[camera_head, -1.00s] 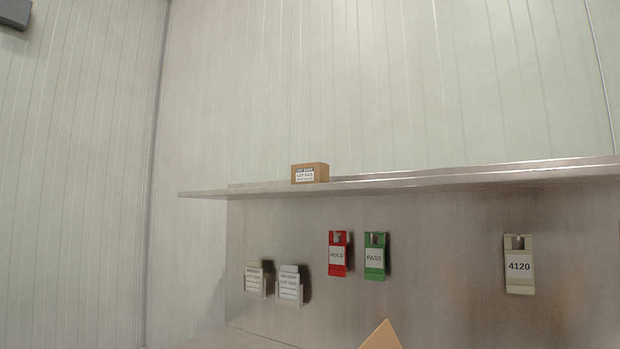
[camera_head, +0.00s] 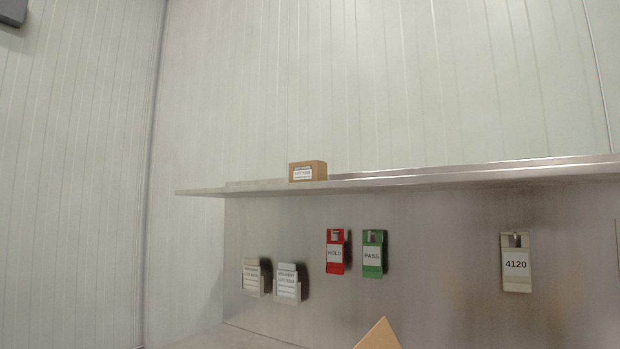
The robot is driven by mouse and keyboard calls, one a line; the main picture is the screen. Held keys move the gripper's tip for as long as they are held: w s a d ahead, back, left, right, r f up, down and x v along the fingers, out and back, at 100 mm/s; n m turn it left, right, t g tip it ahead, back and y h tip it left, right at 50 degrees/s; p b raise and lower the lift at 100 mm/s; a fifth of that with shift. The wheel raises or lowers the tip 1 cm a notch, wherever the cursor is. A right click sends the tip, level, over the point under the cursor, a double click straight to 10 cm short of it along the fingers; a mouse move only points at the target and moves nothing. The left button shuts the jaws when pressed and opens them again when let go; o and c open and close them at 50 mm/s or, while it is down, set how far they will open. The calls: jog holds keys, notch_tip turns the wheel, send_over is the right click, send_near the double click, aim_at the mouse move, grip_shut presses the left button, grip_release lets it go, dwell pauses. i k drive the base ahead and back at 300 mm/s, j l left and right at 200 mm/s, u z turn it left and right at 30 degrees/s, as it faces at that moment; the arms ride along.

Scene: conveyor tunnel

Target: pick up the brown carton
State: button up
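A small brown carton (camera_head: 319,171) with a white printed label on its front stands on a metal shelf (camera_head: 420,180), left of the shelf's middle. My gripper is not in view, so I cannot see how it stands to the carton. The pointed tip of another tan, cardboard-coloured thing (camera_head: 379,337) shows at the bottom edge; the rest of it is cut off, and I cannot tell what it is.
Below the shelf, a red HOLD tag (camera_head: 335,252), a green PASS tag (camera_head: 372,255) and a beige 4120 tag (camera_head: 516,264) hang on the metal panel. Two white label holders (camera_head: 287,284) are at the left. A dark box (camera_head: 12,11) is at the upper left corner. The shelf right of the carton looks clear.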

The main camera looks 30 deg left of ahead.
aim_at(313, 169)
jog(key=j+u, duration=0.75)
jog(key=i+j+u, duration=0.1)
jog(key=j+u, duration=0.3)
